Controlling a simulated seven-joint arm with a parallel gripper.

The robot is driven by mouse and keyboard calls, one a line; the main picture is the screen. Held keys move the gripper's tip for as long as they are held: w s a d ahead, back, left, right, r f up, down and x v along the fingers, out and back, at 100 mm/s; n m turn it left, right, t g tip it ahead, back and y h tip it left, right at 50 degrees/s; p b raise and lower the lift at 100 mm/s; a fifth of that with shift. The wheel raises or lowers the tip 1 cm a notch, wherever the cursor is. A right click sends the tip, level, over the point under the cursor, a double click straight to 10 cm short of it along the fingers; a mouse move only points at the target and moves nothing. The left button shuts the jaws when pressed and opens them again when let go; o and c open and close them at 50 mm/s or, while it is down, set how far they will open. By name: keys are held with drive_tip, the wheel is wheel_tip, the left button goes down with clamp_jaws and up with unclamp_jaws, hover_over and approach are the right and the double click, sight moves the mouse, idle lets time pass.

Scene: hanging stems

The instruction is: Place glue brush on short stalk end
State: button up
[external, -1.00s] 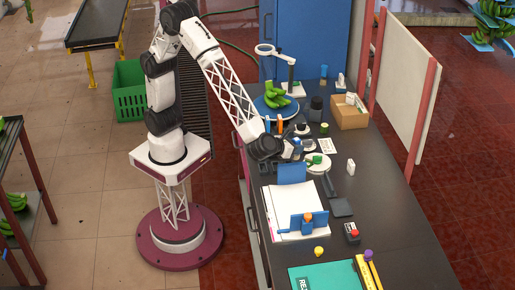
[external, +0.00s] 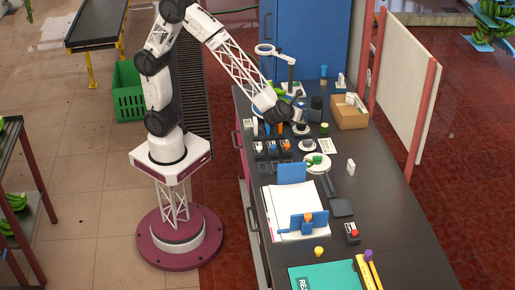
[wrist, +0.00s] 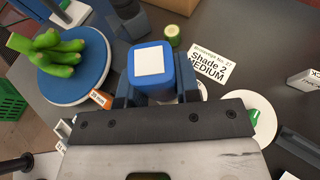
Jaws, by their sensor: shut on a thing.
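My gripper (wrist: 153,86) is shut on a blue block with a white square top (wrist: 149,62), seen from above in the wrist view. Its lower part is hidden, so I cannot tell whether it has bristles. In the external view my gripper (external: 280,117) is over the far part of the bench, and the held piece is hard to make out. A short green stalk piece (wrist: 172,35) with a pale cut top stands beyond the block in the wrist view; it also shows in the external view (external: 324,129). Green bananas (wrist: 51,52) lie on a blue round plate (wrist: 98,78).
A "Shade 2 MEDIUM" card (wrist: 208,62) lies beside the stalk piece. A black cylinder (external: 316,109) and a cardboard box (external: 349,113) stand close by. A ring on a stand (external: 291,70) rises behind. A white dish (external: 316,168) with a green piece sits nearer. The right bench side is mostly clear.

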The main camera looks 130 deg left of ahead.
drive_tip(key=s+a+n+g, duration=0.1)
drive_tip(key=s+a+g, duration=0.1)
drive_tip(key=s+a, duration=0.75)
wheel_tip(320, 180, down, 6)
drive_tip(key=shift+d+r, duration=0.1)
drive_tip(key=shift+r, duration=0.15)
hover_over(325, 125)
drive_tip(key=shift+s+f, duration=0.1)
drive_tip(key=shift+f, duration=0.65)
idle(0.3)
drive_tip(key=shift+f, duration=1.75)
drive_tip(key=shift+f, duration=0.15)
